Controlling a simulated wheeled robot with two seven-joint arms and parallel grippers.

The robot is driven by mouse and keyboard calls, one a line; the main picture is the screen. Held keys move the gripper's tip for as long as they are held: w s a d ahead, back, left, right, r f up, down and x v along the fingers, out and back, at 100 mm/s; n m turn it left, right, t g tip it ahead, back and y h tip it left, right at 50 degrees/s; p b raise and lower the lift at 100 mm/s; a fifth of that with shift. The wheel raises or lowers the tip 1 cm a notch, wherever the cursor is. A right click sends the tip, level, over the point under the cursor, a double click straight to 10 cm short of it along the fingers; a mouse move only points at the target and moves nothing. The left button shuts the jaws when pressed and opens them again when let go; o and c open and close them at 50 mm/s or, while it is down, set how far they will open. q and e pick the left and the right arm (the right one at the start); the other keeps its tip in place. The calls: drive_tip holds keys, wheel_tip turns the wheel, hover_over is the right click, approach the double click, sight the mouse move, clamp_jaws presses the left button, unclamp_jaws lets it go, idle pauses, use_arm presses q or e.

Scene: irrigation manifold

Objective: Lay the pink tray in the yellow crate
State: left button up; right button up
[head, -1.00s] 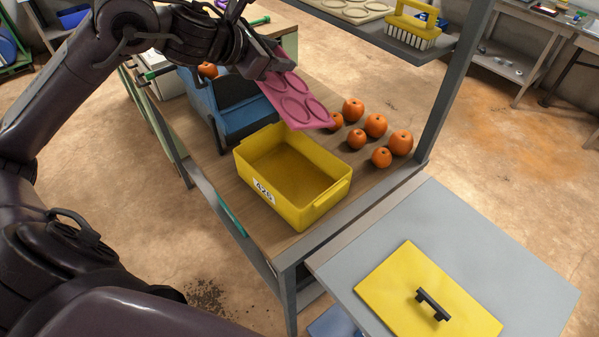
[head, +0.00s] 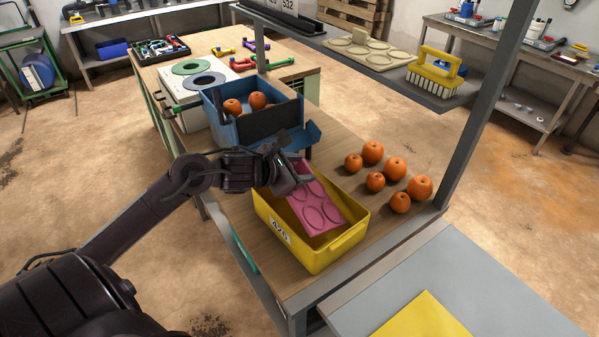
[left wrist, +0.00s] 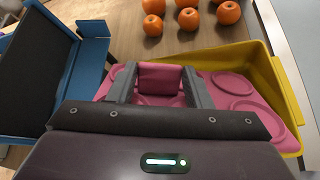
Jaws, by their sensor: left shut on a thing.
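The pink tray (head: 316,205), with round recesses, is tilted inside the opening of the yellow crate (head: 318,261). In the left wrist view, the gripper's fingers (left wrist: 160,85) clasp a pink part of the tray, and the tray (left wrist: 232,85) spreads out below, bounded by the crate's yellow wall (left wrist: 284,95). Whether the tray touches the crate floor cannot be told. My right gripper is not in view.
A blue bin (head: 222,128) with oranges stands close behind the crate. Several loose oranges (head: 375,182) lie to its right. A grey shelf post (head: 480,110) rises at the right. A yellow lid (head: 418,318) lies on the grey surface in front.

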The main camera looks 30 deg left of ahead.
sight(310, 185)
use_arm(q)
drive_tip(key=shift+f, duration=0.8)
drive_tip(key=shift+f+b, duration=0.55)
drive_tip(key=shift+b, duration=0.25)
drive_tip(key=shift+f, duration=0.1)
drive_tip(key=o, duration=1)
drive_tip(key=shift+o, duration=0.2)
